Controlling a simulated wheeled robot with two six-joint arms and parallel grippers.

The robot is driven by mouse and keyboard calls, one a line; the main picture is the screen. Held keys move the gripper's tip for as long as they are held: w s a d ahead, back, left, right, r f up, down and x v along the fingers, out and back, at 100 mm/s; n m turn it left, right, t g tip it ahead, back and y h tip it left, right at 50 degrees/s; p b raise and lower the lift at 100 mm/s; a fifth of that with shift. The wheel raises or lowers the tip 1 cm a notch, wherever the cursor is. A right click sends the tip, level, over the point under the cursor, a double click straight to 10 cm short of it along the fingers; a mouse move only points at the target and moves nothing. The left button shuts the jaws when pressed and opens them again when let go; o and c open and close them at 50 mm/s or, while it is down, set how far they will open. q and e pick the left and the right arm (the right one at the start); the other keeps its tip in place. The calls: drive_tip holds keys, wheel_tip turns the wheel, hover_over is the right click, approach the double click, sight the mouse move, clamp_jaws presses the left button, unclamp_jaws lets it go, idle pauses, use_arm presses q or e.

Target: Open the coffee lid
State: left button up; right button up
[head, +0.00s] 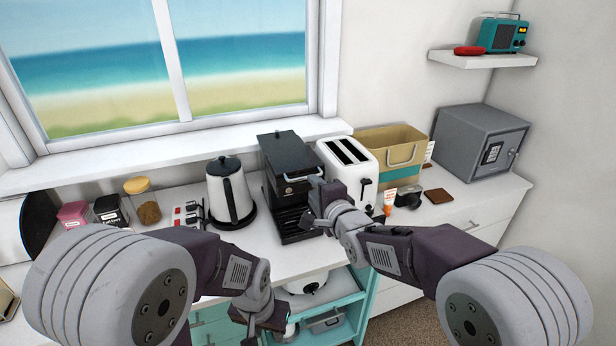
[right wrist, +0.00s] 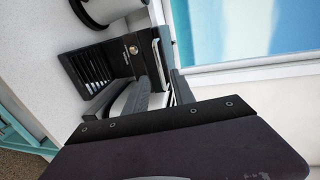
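The black coffee machine (head: 292,216) stands on the counter. Its dark lid (head: 287,152) lies down flat on top, with a silver handle (head: 302,177) at the front edge. In the right wrist view the machine (right wrist: 92,68) appears sideways, with the handle (right wrist: 158,60) beyond my fingers. My right gripper (head: 318,196) is at the machine's front right, just below the handle. Its fingers (right wrist: 158,95) are apart with nothing clearly between them; contact with the handle cannot be told. My left gripper (head: 258,318) is low in front of the counter, away from the machine; its fingers are unclear.
A kettle (head: 230,192) stands close to the machine's left, and a white toaster (head: 348,165) close to its right. Jars and a bin (head: 400,147) stand further out. The counter in front of the machine is clear. An open teal cart (head: 345,325) is below.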

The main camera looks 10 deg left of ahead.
sight(305, 178)
drive_tip(key=p+x, duration=0.2)
drive_tip(key=x, duration=0.6)
drive_tip(key=shift+d, duration=0.1)
clamp_jaws()
idle(1.0)
